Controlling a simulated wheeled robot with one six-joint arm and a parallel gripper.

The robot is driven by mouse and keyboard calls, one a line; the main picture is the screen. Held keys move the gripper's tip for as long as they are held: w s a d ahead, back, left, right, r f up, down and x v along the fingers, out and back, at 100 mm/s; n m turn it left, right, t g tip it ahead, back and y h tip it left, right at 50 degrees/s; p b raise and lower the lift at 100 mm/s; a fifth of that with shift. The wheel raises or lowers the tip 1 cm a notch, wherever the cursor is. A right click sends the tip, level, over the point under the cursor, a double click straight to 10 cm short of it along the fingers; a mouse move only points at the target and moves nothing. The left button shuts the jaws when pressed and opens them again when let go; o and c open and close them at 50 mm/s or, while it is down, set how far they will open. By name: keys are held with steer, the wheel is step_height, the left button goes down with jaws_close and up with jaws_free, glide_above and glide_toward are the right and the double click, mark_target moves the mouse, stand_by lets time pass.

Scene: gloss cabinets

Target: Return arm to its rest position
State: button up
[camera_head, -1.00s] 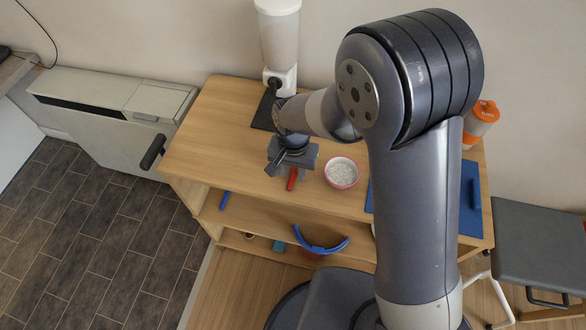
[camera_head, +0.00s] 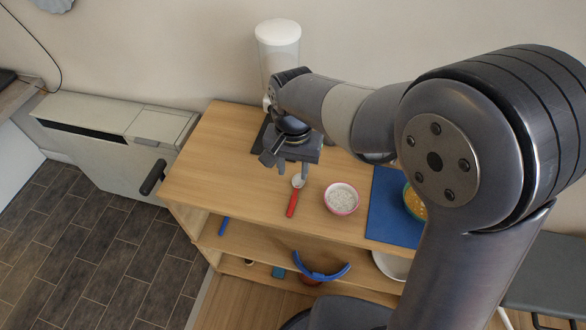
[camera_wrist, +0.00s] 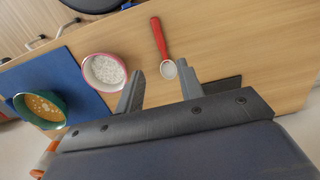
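My gripper (camera_head: 291,172) hangs above the wooden cabinet top, in front of the white dispenser. In the wrist view my gripper (camera_wrist: 160,88) has its two fingers spread apart with nothing between them. A spoon with a red handle (camera_head: 292,203) lies on the cabinet top just below the gripper; it also shows in the wrist view (camera_wrist: 159,40). Its pale bowl end is close to one fingertip in that view, but the gripper does not hold it.
A pink-rimmed bowl of white grains (camera_head: 341,199) stands right of the spoon. A blue mat (camera_head: 385,215) bears a green bowl with yellow contents (camera_head: 413,203). The white-topped dispenser (camera_head: 279,50) stands at the back. A grey box-like cabinet (camera_head: 115,130) is at left.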

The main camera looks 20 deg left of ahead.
mark_target(293, 201)
step_height(293, 201, down, 13)
steer(key=shift+s+r, duration=0.1)
steer(key=shift+s, duration=0.05)
step_height(293, 201, up, 2)
steer(key=shift+r, duration=0.9)
steer(key=shift+f, duration=0.1)
